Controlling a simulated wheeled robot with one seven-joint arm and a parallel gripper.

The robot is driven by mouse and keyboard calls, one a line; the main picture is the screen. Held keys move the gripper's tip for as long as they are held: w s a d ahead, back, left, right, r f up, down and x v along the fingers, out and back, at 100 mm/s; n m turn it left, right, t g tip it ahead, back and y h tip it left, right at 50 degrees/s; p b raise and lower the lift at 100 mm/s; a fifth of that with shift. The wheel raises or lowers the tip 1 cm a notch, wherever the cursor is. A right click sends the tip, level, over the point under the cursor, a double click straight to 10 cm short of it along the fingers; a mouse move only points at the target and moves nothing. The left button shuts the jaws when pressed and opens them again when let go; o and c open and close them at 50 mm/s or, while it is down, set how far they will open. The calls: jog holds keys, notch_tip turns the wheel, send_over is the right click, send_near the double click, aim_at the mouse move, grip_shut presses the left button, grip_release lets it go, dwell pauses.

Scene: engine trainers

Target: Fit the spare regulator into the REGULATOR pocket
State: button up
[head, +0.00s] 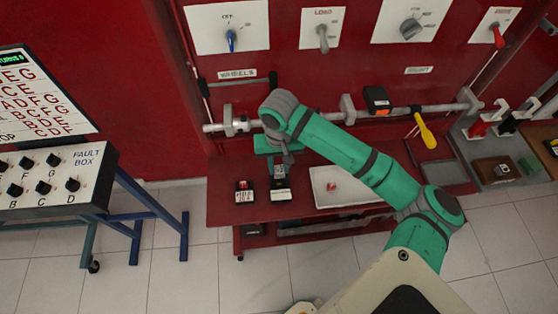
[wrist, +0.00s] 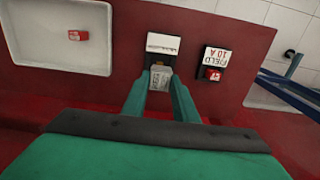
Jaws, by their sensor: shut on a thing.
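The regulator is a small grey block with a printed label (wrist: 160,80), held between the fingertips of my gripper (wrist: 160,92). In the head view my gripper (head: 278,160) points down over the red bench, and the block (head: 278,171) shows below it. A dark pocket with a white label plate (wrist: 163,44) is right beside the block; its text is too small to read. The same plate shows in the head view (head: 281,195). I cannot tell whether the block is above the pocket or partly in it.
A second pocket, labelled FIELD 10 A (wrist: 216,58), holds a red piece (wrist: 210,73). A white tray (head: 318,203) with a small red block (head: 331,186) stands to the right. A rail (head: 330,117) crosses behind my arm. A yellow-handled tool (head: 427,131) hangs right.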

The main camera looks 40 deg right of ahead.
jog(key=shift+w+d+f, duration=0.1)
jog(key=shift+f, duration=2.1)
jog(key=shift+f, duration=0.25)
jog(key=shift+f, duration=0.3)
jog(key=shift+s+f, duration=0.15)
jog(key=shift+s, duration=0.05)
jog(key=shift+w+f, duration=0.15)
jog(key=shift+f, duration=0.4)
dwell(0.7)
